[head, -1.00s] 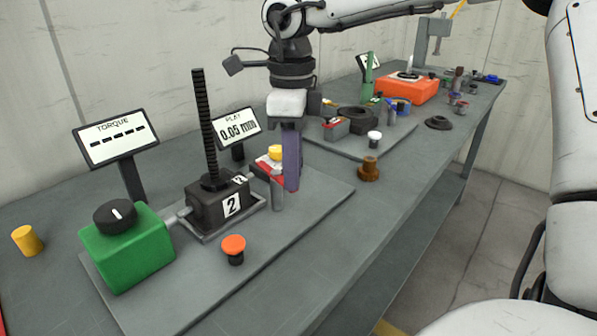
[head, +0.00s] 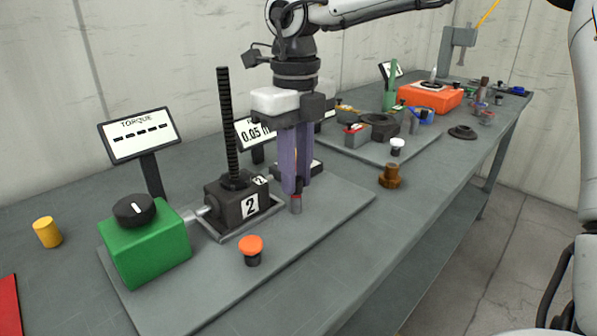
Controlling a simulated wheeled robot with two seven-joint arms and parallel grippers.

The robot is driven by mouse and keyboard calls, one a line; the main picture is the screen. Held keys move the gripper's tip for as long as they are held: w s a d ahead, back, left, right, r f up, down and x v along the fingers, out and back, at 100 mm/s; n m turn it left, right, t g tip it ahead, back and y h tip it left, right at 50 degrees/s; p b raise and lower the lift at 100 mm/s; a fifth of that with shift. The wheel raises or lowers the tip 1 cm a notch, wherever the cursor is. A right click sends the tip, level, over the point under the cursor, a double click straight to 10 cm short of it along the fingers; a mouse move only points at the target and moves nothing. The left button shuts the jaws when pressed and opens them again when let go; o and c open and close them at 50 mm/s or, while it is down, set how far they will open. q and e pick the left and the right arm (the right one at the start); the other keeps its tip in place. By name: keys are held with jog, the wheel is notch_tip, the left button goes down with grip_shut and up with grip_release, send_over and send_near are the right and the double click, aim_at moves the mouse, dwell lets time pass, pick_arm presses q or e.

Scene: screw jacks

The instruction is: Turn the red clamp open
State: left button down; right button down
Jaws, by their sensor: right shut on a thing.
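The red clamp (head: 298,184) is beside the black screw jack marked 2 (head: 236,204). Only a small red and dark piece of it shows, above a short grey post (head: 296,204); the rest is hidden behind the fingers. My right gripper (head: 296,188) points straight down there, its purple fingers close together and shut on the clamp. How far the clamp is turned cannot be told. My left gripper is not in view.
A green box with a black knob (head: 145,248), a torque display (head: 140,135) and an orange-topped button (head: 251,246) stand near the jack. A brown part (head: 390,176) lies right of the plate. Farther back are an orange box (head: 431,96) and several small parts.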

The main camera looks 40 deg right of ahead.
jog(key=shift+w, duration=0.1)
jog(key=c, duration=1.6)
grip_release()
jog(key=shift+r, duration=0.1)
jog(key=shift+r, duration=0.3)
notch_tip(320, 180, up, 10)
jog(key=shift+f+p, duration=0.2)
jog(key=shift+p, duration=0.65)
